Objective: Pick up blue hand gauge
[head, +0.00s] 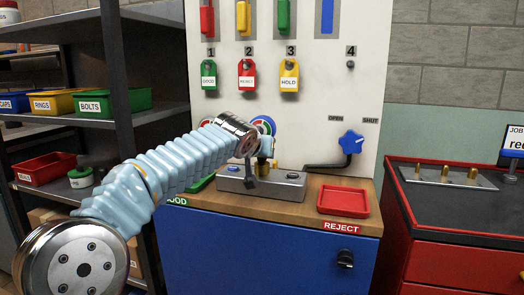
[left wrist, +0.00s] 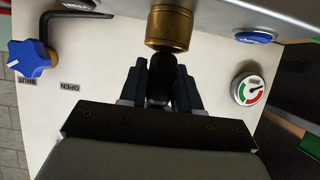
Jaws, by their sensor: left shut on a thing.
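The blue hand gauge (head: 264,124) shows as a round dial with a blue rim, partly hidden behind my left wrist in the head view. My left gripper (head: 264,152) is at it, just above the grey metal block (head: 262,188). In the left wrist view my left gripper (left wrist: 160,90) is shut on a dark grip, apparently the gauge's, with a brass fitting (left wrist: 170,28) at its end. The dial is hidden there. I cannot tell whether the fitting touches the block. My right gripper is not in view.
Another dial (left wrist: 248,90) is on the white panel (head: 330,110). A blue knob (head: 351,142) with a black pipe is to the right. A red tray (head: 343,201) sits on the wooden top, a green tray (head: 200,183) behind my arm. Shelves stand at left.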

